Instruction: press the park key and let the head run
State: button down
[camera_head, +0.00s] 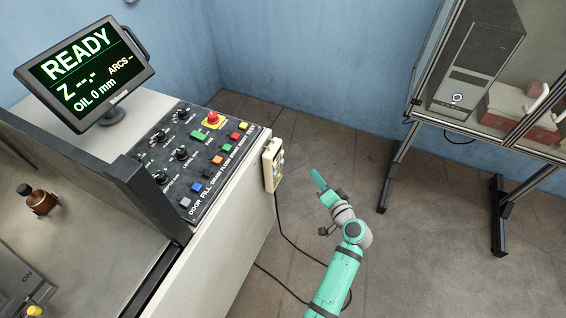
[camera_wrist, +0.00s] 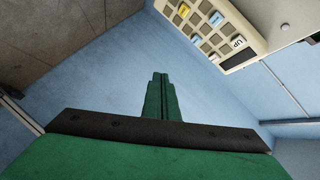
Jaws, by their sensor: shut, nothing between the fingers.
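My gripper (camera_head: 317,174) is shut and empty, in the air to the right of the cream hand pendant (camera_head: 271,165) hanging on the machine's side. In the wrist view my gripper's closed green fingers (camera_wrist: 160,78) point away from the camera. The pendant (camera_wrist: 258,42) is at upper right there, apart from the fingertips, with grey, blue and yellow keys; one key (camera_wrist: 237,42) reads "UP". I cannot make out which key is park. The screen (camera_head: 85,70) reads "READY", "Z --.-", "ARCS --" and "OIL 0 mm". The machine's head is not in view.
The sloped control panel (camera_head: 168,139) carries knobs, several coloured keys and a red emergency button (camera_head: 212,117). A brown bottle (camera_head: 40,201) stands at left. A framed cabinet (camera_head: 470,122) holds a computer tower at right. The pendant's cable (camera_head: 281,232) hangs to the floor.

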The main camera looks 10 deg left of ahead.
aim_at(282, 162)
jog(key=shift+a, duration=0.1)
jog(key=w+a, duration=0.2)
jog(key=a, duration=0.6)
jog(key=shift+w, duration=0.35)
jog(key=shift+a, duration=0.25)
dwell(1.7)
jog(key=shift+w+a, duration=0.15)
jog(key=shift+a, duration=0.05)
